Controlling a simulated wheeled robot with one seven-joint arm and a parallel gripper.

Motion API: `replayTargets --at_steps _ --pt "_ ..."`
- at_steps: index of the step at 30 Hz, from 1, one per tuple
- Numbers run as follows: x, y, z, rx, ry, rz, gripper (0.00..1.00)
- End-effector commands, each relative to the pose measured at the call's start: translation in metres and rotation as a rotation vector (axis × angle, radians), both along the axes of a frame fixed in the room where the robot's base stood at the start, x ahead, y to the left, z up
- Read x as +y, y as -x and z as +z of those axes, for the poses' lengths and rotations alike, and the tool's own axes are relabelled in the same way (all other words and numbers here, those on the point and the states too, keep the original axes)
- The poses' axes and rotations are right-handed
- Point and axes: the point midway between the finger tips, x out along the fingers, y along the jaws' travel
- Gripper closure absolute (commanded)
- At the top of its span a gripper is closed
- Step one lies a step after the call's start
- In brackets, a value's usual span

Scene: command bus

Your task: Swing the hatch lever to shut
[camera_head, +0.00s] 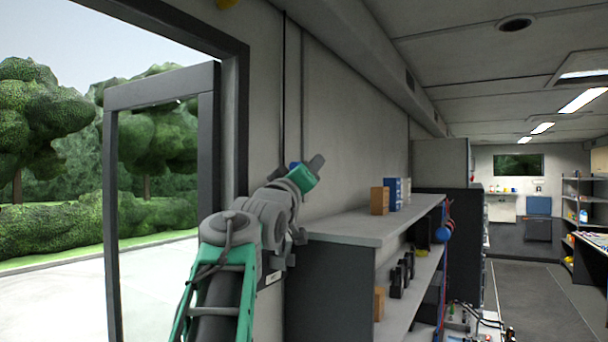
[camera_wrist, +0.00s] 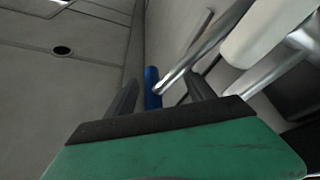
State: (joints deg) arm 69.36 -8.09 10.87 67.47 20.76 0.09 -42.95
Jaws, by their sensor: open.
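A blue grip (camera_wrist: 152,88) shows upright in the wrist view, with a silver bar reaching from beside it to the upper right. I take this to be the hatch lever. My gripper (camera_wrist: 162,82) is open, its two dark fingers apart with the blue grip between them in the picture; I cannot tell whether they touch it. In the head view my gripper (camera_head: 316,163) is up against the left wall, and a small blue patch (camera_head: 294,165) shows just behind it. The rest of the lever is hidden there by my arm.
A grey shelf unit (camera_head: 385,225) with small boxes stands just right of my arm. An open doorway with a dark-framed door (camera_head: 212,130) is on the left. A white pipe-like part (camera_wrist: 265,30) is close on the wrist view's right. The aisle floor (camera_head: 535,300) is clear.

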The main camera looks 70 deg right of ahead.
Motion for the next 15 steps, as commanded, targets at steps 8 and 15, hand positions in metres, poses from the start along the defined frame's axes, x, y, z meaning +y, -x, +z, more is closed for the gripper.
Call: replayTargets --at_steps 8,15 --pt "0.027 -0.002 -0.013 -0.001 0.004 0.003 0.37" --pt "0.068 -0.003 -0.026 -0.001 0.001 0.004 0.37"
